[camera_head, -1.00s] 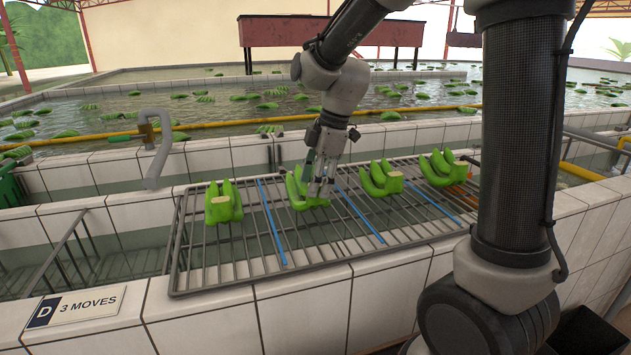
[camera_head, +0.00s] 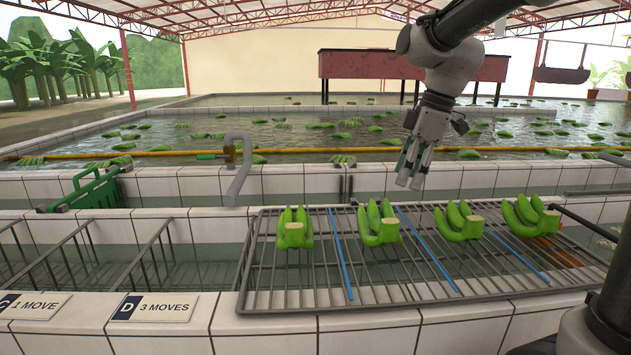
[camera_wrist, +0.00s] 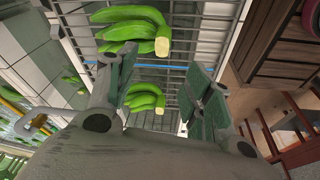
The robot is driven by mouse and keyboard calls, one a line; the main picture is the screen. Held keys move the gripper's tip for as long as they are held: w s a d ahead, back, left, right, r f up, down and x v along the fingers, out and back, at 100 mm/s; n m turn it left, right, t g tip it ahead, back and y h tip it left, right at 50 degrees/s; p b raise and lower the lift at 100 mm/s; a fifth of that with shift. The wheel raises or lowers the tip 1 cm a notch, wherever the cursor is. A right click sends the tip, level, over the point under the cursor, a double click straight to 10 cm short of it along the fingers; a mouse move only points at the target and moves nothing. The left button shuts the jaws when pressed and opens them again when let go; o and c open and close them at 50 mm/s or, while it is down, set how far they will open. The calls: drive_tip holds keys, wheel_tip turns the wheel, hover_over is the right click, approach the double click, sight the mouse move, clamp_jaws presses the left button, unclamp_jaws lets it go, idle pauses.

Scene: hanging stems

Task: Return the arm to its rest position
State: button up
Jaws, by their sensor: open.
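My gripper (camera_head: 412,178) is open and empty, raised above the back edge of the wire rack in the head view. In the wrist view my gripper (camera_wrist: 163,85) shows its two green-padded fingers spread apart, with bananas seen below between and beyond them. Green banana clusters rest on the rack in a row: the far left one (camera_head: 294,229), the second (camera_head: 379,224), the third (camera_head: 460,221) and the far right one (camera_head: 531,214). None of them touches the gripper.
The wire rack (camera_head: 345,295) with blue dividers spans a tiled trough. Signs (camera_head: 155,307) lie on the front ledge. Bananas float in the pool (camera_head: 300,133) behind.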

drive_tip(key=s+d+f+m+t+h, duration=0.1)
drive_tip(key=s+d+f+m, duration=0.1)
drive_tip(key=s+d+m, duration=0.4)
drive_tip(key=s+d+f+m+t+h, duration=0.1)
drive_tip(key=s+d+m, duration=0.5)
drive_tip(key=s, duration=0.9)
drive_tip(key=f+m, duration=0.1)
drive_tip(key=m, duration=0.1)
drive_tip(key=shift+s+m+t+h, duration=0.2)
drive_tip(key=shift+m+t+h, duration=0.1)
drive_tip(key=shift+t, duration=0.1)
